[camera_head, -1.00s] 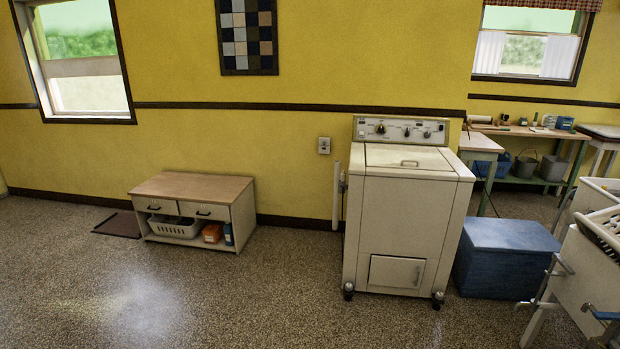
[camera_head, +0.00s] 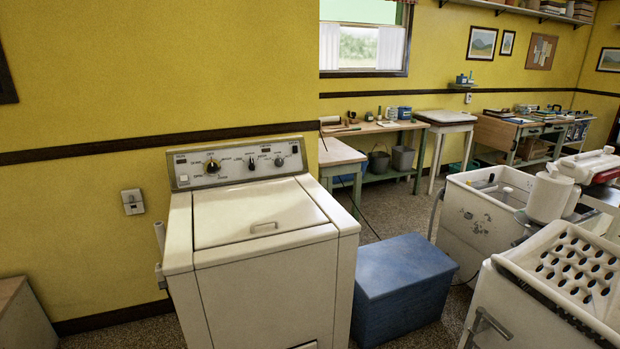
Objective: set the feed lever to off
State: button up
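I cannot pick out a feed lever for certain in this view. A white tub machine (camera_head: 470,222) with worn patches stands at the right. A white rounded housing (camera_head: 549,196) and a red and white part (camera_head: 592,166) sit at its upper right. A nearer white unit (camera_head: 515,318) with a perforated white top (camera_head: 582,268) fills the lower right corner. A grey metal handle (camera_head: 487,324) sticks out from its left side; what it works is not clear. My gripper is not in view.
A white washer (camera_head: 265,265) with a knobbed panel (camera_head: 240,164) stands against the yellow wall. A blue chest (camera_head: 402,290) sits between it and the right-hand units. Workbenches (camera_head: 378,129) line the back. Speckled floor shows behind the chest.

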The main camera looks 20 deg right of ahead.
aim_at(553, 172)
jog(key=i+j+z, duration=0.5)
jog(key=z, duration=0.15)
jog(key=i+j+z, duration=0.5)
jog(key=j+z, duration=0.15)
jog(key=j, duration=0.2)
jog(key=i+j+z, duration=0.15)
jog(key=j+z, duration=0.15)
jog(key=j, duration=0.15)
jog(key=j+z, duration=0.3)
jog(key=j, duration=0.35)
jog(key=j+z, duration=0.3)
jog(key=j, duration=0.35)
jog(key=i, duration=0.05)
